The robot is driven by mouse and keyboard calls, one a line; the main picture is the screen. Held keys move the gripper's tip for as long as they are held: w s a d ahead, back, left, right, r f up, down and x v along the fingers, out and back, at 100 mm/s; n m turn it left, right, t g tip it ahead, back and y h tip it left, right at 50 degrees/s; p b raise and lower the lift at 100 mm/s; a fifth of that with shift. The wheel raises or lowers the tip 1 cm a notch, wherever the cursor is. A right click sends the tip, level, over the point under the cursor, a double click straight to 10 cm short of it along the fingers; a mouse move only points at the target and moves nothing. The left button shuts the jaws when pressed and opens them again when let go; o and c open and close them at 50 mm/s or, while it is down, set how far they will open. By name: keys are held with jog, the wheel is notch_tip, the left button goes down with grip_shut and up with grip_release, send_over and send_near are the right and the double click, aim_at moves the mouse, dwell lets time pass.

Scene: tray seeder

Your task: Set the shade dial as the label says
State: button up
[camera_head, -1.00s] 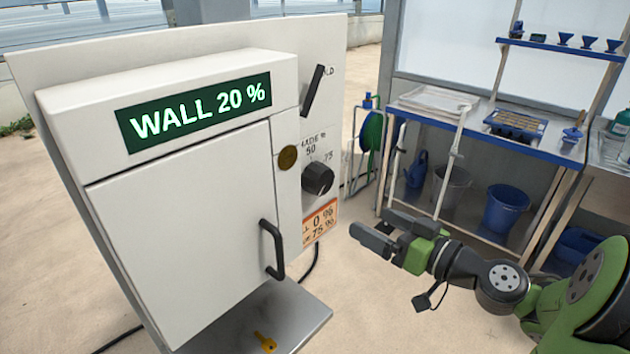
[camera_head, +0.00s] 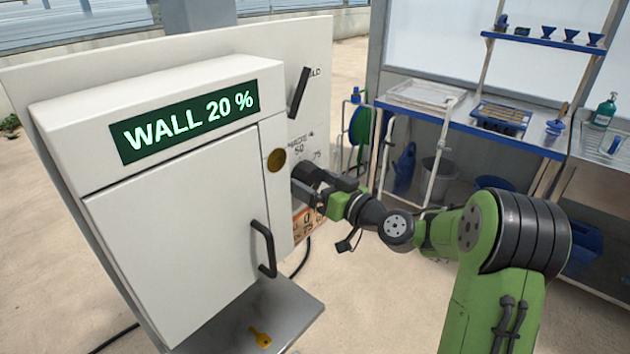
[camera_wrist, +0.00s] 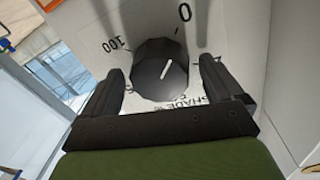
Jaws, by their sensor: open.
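The shade dial (camera_head: 308,173) is a black knob on the white panel, partly hidden behind my gripper in the head view. In the wrist view the dial (camera_wrist: 150,78) has a white pointer line aimed roughly at the printed 0, with 100 at its upper left. My gripper (camera_wrist: 161,72) is open, one finger on each side of the dial; contact is not clear. It also shows at the panel in the head view (camera_head: 322,190).
A white cabinet door with a black handle (camera_head: 264,248) and a "WALL 20 %" display (camera_head: 188,120) stands left of the dial. A black lever (camera_head: 298,93) sits above it. A yellow key (camera_head: 259,337) lies on the shelf below. A blue-edged bench (camera_head: 470,125) stands behind.

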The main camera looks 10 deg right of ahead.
jog(key=c, duration=1)
jog(key=shift+c, duration=0.2)
jog(key=shift+m, duration=0.3)
